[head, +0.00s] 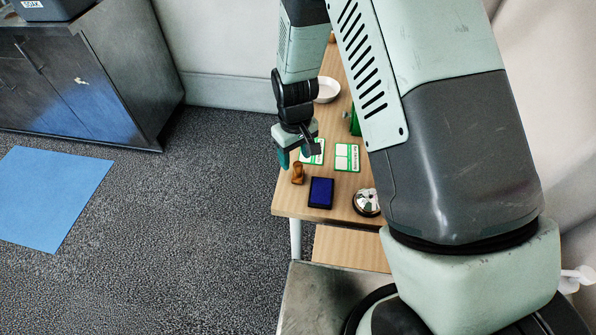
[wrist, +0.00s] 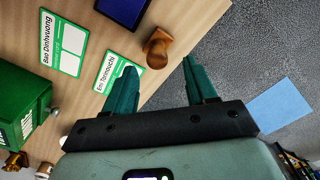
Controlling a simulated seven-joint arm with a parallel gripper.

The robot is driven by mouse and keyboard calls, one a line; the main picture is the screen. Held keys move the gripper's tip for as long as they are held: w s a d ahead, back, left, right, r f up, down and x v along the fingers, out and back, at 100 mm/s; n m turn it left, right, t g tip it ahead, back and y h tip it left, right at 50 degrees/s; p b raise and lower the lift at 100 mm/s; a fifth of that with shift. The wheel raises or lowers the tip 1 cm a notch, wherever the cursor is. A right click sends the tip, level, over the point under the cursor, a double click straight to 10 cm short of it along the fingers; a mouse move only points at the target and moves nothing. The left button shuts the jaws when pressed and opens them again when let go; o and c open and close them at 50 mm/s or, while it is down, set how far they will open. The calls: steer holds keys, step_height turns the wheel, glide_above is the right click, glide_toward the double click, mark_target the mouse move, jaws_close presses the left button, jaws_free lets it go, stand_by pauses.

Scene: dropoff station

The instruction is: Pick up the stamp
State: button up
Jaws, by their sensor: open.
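The stamp (head: 298,173) is a small brown wooden piece standing on the table near its left edge in the head view. In the wrist view the stamp (wrist: 157,48) stands just beyond the fingertips, roughly between them, with bare tabletop around it. My gripper (head: 296,158) is open and empty, above the table's left edge and close to the stamp. Its two green fingers (wrist: 158,70) show apart in the wrist view. Whether the fingertips are level with the stamp's handle, I cannot tell.
A dark blue ink pad (head: 321,193) lies right of the stamp, with a silver bell (head: 367,202) beyond it. Name cards (head: 347,157) lie behind. A white bowl (head: 327,90) stands farther back. A green box (wrist: 22,112) shows in the wrist view. Floor left of the table (head: 284,205) is open.

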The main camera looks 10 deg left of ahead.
mark_target(298, 164)
steer(key=f, duration=0.4)
steer(key=shift+s+d+f, duration=0.2)
steer(key=shift+d+f, duration=0.15)
